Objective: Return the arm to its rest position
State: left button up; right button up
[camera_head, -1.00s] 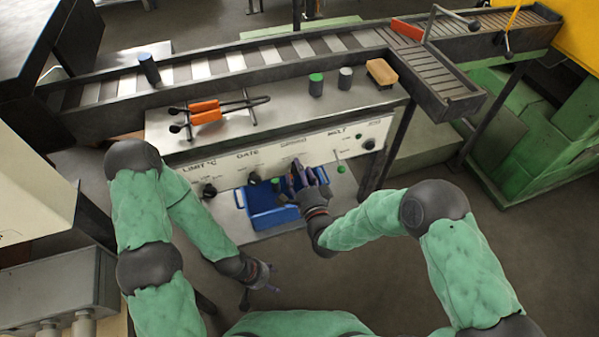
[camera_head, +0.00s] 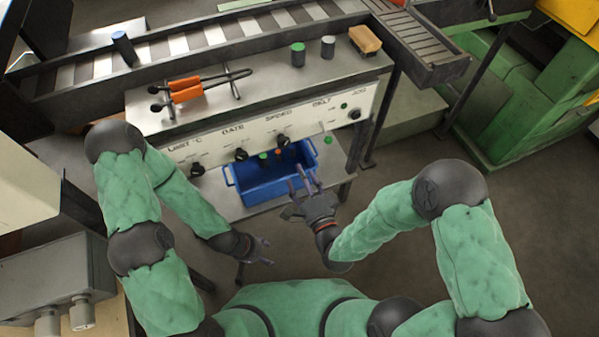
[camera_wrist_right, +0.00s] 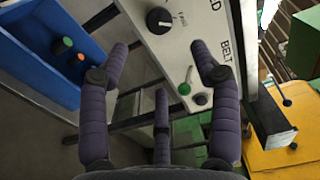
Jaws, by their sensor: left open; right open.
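My right gripper (camera_head: 303,183) is open and empty in the head view, in front of the control panel and just right of the blue bin. Its spread dark fingers also show in the right wrist view (camera_wrist_right: 160,75), with nothing between them. My right arm, in a green sleeve, is bent at the elbow. My left gripper (camera_head: 268,252) is open and empty, low over the floor in front of the bench. My left arm hangs bent on the left side.
A blue bin (camera_head: 232,183) with small items inside stands on a low shelf under the control panel (camera_head: 220,146). The bench (camera_head: 215,108) carries orange-handled tongs (camera_head: 186,92), a green-topped cylinder (camera_head: 298,55), a grey cylinder (camera_head: 328,47) and a tan block (camera_head: 365,40). A roller conveyor runs behind.

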jog(key=shift+w, duration=0.1)
dwell(0.4)
jog(key=s+d+f+n+g+h+p, duration=0.1)
jog(key=d+f+n+g, duration=0.15)
jog(key=f+g, duration=0.35)
jog(key=s+d+f+n+g+h+p, duration=0.1)
jog(key=d+f+n+g+p, duration=0.2)
jog(key=f, duration=0.4)
jog(key=s+f+n+g, duration=0.5)
jog(key=s+f+g, duration=0.2)
jog(key=s, duration=0.4)
jog(key=shift+s+d+n+g+p, duration=0.2)
jog(key=shift+n+g+p, duration=0.1)
jog(key=shift+n+g, duration=0.1)
jog(key=shift+f, duration=0.1)
